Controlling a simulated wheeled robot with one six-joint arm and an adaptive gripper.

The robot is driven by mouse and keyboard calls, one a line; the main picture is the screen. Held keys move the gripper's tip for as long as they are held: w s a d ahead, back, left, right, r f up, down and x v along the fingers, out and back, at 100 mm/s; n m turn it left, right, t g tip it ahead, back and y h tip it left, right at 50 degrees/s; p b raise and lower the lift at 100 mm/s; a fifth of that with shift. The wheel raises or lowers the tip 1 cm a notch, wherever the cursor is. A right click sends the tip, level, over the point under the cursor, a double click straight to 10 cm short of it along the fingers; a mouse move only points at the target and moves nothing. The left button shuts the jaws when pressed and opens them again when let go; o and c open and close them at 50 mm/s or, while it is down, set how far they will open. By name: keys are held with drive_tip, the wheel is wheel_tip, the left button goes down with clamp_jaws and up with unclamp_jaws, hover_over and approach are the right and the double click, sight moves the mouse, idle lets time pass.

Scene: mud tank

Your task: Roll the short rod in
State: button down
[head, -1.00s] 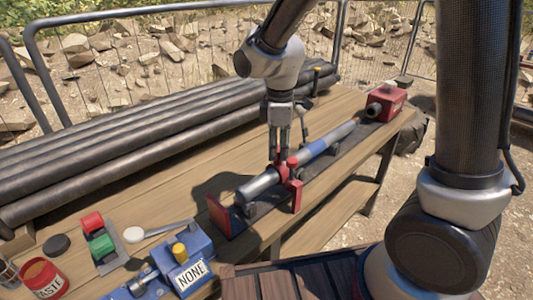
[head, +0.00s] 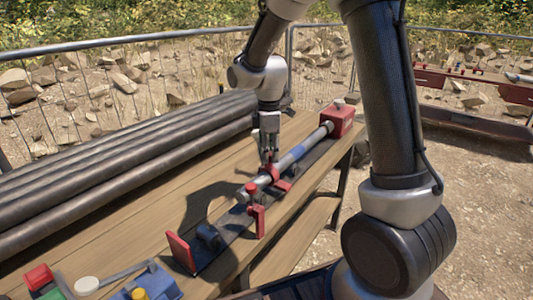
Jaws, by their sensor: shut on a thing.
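The short rod (head: 296,154) is a silver-grey bar with a blue band, lying along a dark rail on the wooden bench. Its far end meets the front of the red box (head: 340,121), as far as I can see. Its near end (head: 244,193) lies by a red clamp-like stand (head: 257,221). My gripper (head: 269,164) points down and is shut on the rod, between that stand and the blue band. Red parts at the fingertips hide the exact contact.
A red end plate (head: 180,252) stands at the rail's near end. Long dark pipes (head: 120,165) lie along the bench's left side. A blue box (head: 150,284) and a red block (head: 38,277) sit at the front left. Bare bench (head: 150,218) lies between pipes and rail.

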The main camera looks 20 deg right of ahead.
drive_tip(key=shift+w+d, duration=0.15)
drive_tip(key=c, duration=1.1)
unclamp_jaws()
drive_tip(key=shift+d, duration=0.15)
drive_tip(key=shift+o, duration=0.2)
drive_tip(key=shift+r, duration=0.1)
wheel_tip(320, 180, up, 12)
